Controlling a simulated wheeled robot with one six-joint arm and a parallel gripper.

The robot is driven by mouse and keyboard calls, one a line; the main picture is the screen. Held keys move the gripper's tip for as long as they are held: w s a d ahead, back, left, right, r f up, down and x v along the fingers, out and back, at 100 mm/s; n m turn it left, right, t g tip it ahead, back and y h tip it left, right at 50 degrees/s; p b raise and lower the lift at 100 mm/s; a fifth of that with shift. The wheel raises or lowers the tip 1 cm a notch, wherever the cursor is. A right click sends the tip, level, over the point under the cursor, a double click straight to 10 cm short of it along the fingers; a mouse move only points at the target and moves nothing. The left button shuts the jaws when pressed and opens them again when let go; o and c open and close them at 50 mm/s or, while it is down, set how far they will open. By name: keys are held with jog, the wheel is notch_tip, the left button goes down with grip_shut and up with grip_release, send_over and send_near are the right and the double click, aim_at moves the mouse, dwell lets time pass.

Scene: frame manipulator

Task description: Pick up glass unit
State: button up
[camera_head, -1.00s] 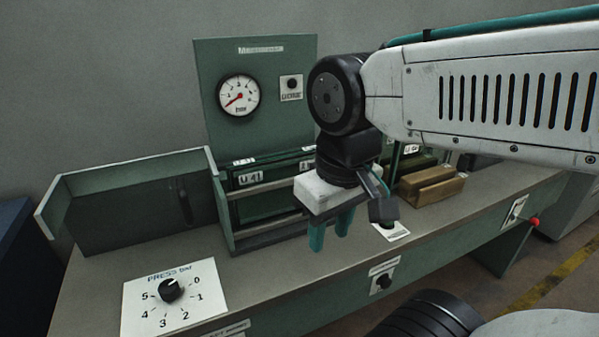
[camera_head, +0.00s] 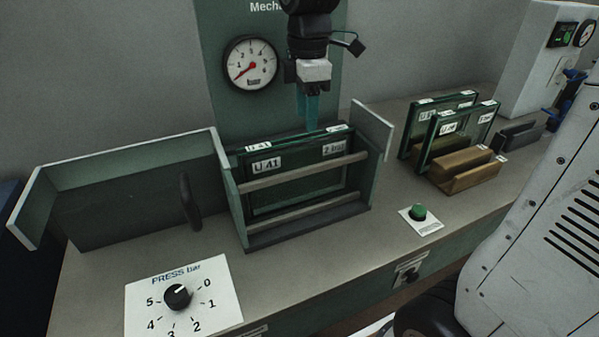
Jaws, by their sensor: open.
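A framed glass unit (camera_head: 298,188) with a green edge and white labels, one of which seems to read "U.41", stands upright in the green press frame (camera_head: 309,235). Two rails of the frame cross in front of it. Two more glass units stand upright at the right, the front one (camera_head: 463,130) partly covering the rear one (camera_head: 412,128). My gripper (camera_head: 308,108) points down above the back edge of the unit in the press frame, with its teal fingers empty. The fingers overlap in this view. Whether they touch the unit's top edge cannot be told.
The press frame's door (camera_head: 120,190) with a dark handle stands swung out left. A pressure gauge (camera_head: 251,62) is on the back panel. A dial plate (camera_head: 212,292), green button (camera_head: 418,212) and wooden block (camera_head: 466,170) are on the bench. A white machine (camera_head: 535,60) stands back right.

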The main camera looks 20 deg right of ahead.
aim_at(300, 137)
jog(key=shift+w+a+f+n, duration=0.15)
jog(key=shift+w+n, duration=0.2)
jog(key=shift+w, duration=0.2)
jog(key=shift+w+a+f+n, duration=0.1)
jog(key=shift+w+n, duration=0.25)
jog(key=shift+w, duration=0.15)
jog(key=shift+f, duration=0.35)
jog(key=f, duration=0.7)
jog(key=shift+s+a, duration=0.1)
jog(key=shift+s, duration=0.1)
grip_shut()
